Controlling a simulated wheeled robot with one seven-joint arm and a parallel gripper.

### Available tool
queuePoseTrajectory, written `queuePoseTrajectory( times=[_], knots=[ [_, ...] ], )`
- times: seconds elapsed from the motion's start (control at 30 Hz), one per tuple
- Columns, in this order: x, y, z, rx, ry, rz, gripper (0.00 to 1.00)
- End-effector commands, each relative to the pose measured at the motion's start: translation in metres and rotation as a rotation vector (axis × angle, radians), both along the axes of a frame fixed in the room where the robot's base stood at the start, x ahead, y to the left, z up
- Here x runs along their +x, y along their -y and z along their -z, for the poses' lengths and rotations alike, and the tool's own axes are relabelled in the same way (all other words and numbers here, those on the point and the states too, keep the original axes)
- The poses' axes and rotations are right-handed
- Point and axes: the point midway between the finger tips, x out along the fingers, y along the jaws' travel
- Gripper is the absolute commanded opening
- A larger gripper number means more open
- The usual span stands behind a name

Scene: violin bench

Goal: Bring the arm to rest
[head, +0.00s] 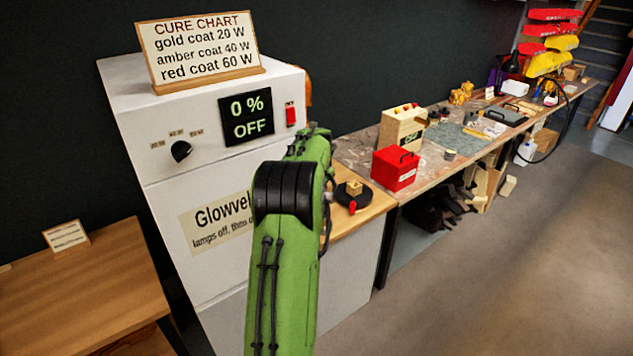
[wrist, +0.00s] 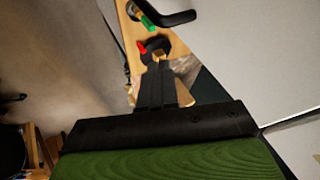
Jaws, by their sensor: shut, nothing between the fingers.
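My green arm (head: 285,250) reaches up in front of the white cabinet in the head view. Its far end and my gripper are hidden behind the arm there. In the wrist view my gripper (wrist: 157,68) shows its dark fingers together, with nothing between them. Beyond the fingertips is the wooden counter (wrist: 133,35). A black round stand with a red knob (wrist: 142,47) is on it, close to the fingertips in the picture; I cannot tell the gap.
The white cabinet's display (head: 246,116) reads 0 % OFF, and a cure chart (head: 203,50) stands on top. A red box (head: 396,168) stands on the long bench at the right. A wooden table (head: 80,285) is at the left. The floor (head: 510,270) at the right is clear.

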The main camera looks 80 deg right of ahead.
Motion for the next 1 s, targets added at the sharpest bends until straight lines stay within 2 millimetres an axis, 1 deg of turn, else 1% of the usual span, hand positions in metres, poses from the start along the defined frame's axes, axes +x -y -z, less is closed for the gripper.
queuePoseTrajectory(
  times=[0.03, 0.1, 0.2, 0.3, 0.4, 0.8, 0.87, 0.93, 0.97, 1.0],
  knots=[
    [-0.002, -0.006, -0.009, -0.004, 0.0, 0.002, 0.0],
    [-0.004, -0.014, -0.02, -0.004, -0.001, 0.004, 0.0],
    [-0.006, -0.025, -0.035, -0.003, -0.001, 0.005, 0.0],
    [-0.008, -0.032, -0.043, 0.0, -0.002, 0.005, 0.0],
    [-0.008, -0.034, -0.046, 0.001, -0.002, 0.005, 0.0],
    [-0.008, -0.034, -0.046, 0.001, -0.002, 0.004, 0.0],
    [0.001, -0.039, -0.049, 0.001, -0.005, -0.017, 0.0],
    [0.028, -0.056, -0.058, 0.001, -0.016, -0.087, 0.0],
    [0.044, -0.067, -0.064, 0.0, -0.024, -0.131, 0.0],
    [0.069, -0.088, -0.072, 0.001, -0.037, -0.204, 0.0]
  ],
)
